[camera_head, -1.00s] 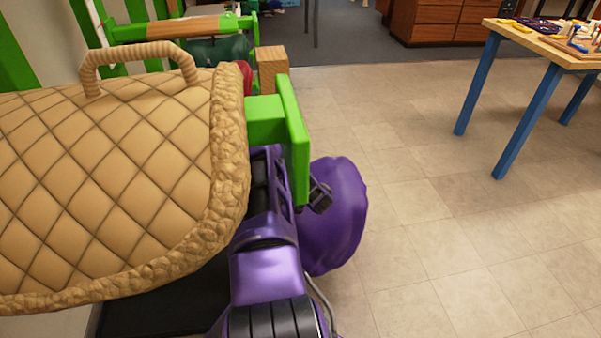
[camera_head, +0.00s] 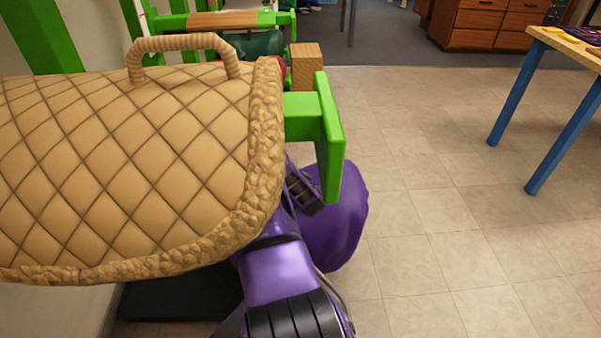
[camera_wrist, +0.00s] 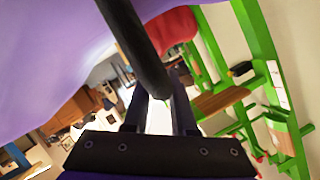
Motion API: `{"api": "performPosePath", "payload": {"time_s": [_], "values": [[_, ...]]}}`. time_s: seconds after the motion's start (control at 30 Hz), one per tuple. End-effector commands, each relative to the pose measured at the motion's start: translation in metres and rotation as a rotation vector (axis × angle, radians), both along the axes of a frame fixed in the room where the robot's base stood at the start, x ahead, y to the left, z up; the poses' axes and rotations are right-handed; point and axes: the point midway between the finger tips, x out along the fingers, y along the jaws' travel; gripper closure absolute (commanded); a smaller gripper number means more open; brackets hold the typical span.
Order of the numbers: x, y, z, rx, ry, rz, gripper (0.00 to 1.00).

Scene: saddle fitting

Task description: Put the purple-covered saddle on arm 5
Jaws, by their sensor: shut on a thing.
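The purple-covered saddle (camera_head: 345,225) hangs low behind the green rack arm's end plate, partly hidden by it and by my arm. In the wrist view its purple underside (camera_wrist: 50,60) fills the upper left. My gripper (camera_wrist: 160,92) is shut on a dark bar beside the purple cover, seemingly the saddle's handle; the exact contact is hard to see. In the head view my gripper is mostly hidden behind the rack arm and the tan saddle. A green rack arm (camera_head: 330,135) bears the tan quilted saddle (camera_head: 130,150). No arm number is readable.
Behind stand another green arm with a wooden bar (camera_head: 235,20), a dark green saddle (camera_head: 255,43) and a wooden block (camera_head: 305,66). A red saddle (camera_wrist: 172,30) shows in the wrist view. A blue-legged table (camera_head: 565,140) is at right. Tiled floor between is clear.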

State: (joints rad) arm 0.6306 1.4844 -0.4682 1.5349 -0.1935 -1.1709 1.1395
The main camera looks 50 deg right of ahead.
Motion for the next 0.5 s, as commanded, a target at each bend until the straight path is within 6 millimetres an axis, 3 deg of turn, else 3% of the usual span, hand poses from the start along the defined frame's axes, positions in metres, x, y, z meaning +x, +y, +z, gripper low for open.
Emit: {"api": "performPosePath", "payload": {"time_s": [0.5], "values": [[0.042, 0.033, 0.005, -0.007, -0.007, 0.004, 1.00]]}}
